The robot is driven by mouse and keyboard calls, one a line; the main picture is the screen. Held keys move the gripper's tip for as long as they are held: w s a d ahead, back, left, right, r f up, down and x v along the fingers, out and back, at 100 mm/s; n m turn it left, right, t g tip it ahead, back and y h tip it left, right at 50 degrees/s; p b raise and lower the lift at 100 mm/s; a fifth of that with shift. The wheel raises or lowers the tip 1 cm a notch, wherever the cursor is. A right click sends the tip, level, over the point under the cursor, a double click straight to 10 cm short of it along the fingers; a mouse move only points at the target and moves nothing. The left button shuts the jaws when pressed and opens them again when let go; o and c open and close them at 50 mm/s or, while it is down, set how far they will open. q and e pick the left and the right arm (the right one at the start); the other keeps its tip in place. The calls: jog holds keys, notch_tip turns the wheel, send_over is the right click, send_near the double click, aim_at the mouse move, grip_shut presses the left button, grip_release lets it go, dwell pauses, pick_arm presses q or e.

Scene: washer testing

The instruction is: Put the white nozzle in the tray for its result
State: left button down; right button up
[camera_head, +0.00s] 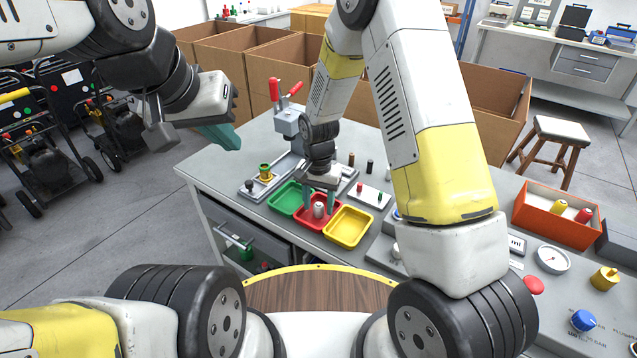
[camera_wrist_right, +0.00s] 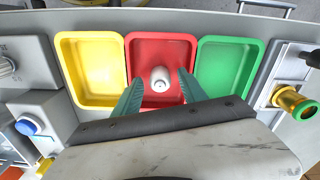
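The white nozzle (camera_head: 319,210) stands in the red tray (camera_head: 300,217), the middle one of three; the right wrist view also shows the nozzle (camera_wrist_right: 160,76) inside the red tray (camera_wrist_right: 143,48). My right gripper (camera_head: 320,203) is lowered over this tray. Its teal fingers are open on either side of the nozzle, with a visible gap on each side in the right wrist view. The green tray (camera_head: 288,196) and the yellow tray (camera_head: 348,226) flank the red one; both are empty. My left gripper (camera_head: 222,137) is raised left of the table, away from the trays; its finger opening is unclear.
A fixture with a yellow-and-green nozzle (camera_head: 265,172) stands left of the trays. A red-handled clamp (camera_head: 285,115) and small parts on a plate (camera_head: 370,193) are behind. An orange bin (camera_head: 545,222), a gauge (camera_head: 553,259) and knobs are at the right.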

jog(key=shift+r, duration=0.1)
notch_tip(320, 180, up, 12)
notch_tip(320, 180, up, 15)
jog(key=n+t+y, duration=0.2)
jog(key=t, duration=0.1)
send_over(318, 204)
jog(key=s+d, duration=0.7)
jog(key=d, duration=0.2)
jog(key=s+d+r+n+t, duration=0.1)
jog(key=s+d+r, duration=0.1)
jog(key=s, duration=0.4)
jog(key=s+d+r+n+t, duration=0.1)
jog(key=s+d+r+t, duration=0.1)
jog(key=s, duration=0.4)
jog(key=shift+d+r, duration=0.65)
jog(key=shift+r, duration=0.4)
jog(key=shift+s, duration=0.1)
